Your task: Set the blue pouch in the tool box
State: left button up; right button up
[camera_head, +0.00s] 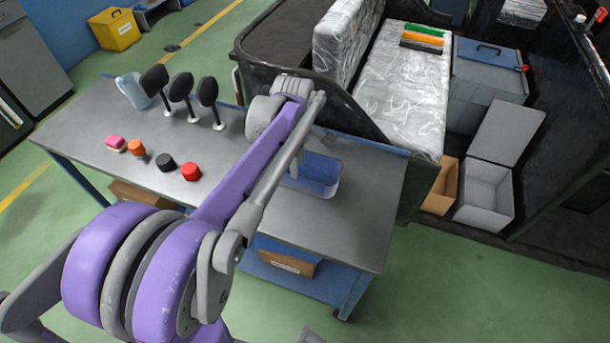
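My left arm reaches from the lower left across the workbench. My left gripper (296,172) points down at the bench, mostly hidden by the arm, and its fingers cannot be made out. A blue-grey box with a dark handle and a red piece (492,58), which looks like the tool box, stands in the dark cart at the upper right. My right gripper is not in view.
The grey workbench (370,215) holds a light-blue jug-like item (132,90), black paddle-shaped items (181,87), and small pink, orange, black and red pieces. The cart holds wrapped padding (400,85), a grey box with its lid open (485,192) and a cardboard box (440,190).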

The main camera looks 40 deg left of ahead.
aim_at(301, 186)
pick_arm(q)
jog(key=f, duration=0.5)
jog(key=w+f, duration=0.1)
jog(key=f, duration=0.1)
jog(key=shift+d+f, duration=0.15)
jog(key=shift+f, duration=0.2)
jog(key=shift+c, duration=0.3)
grip_shut()
dwell(0.8)
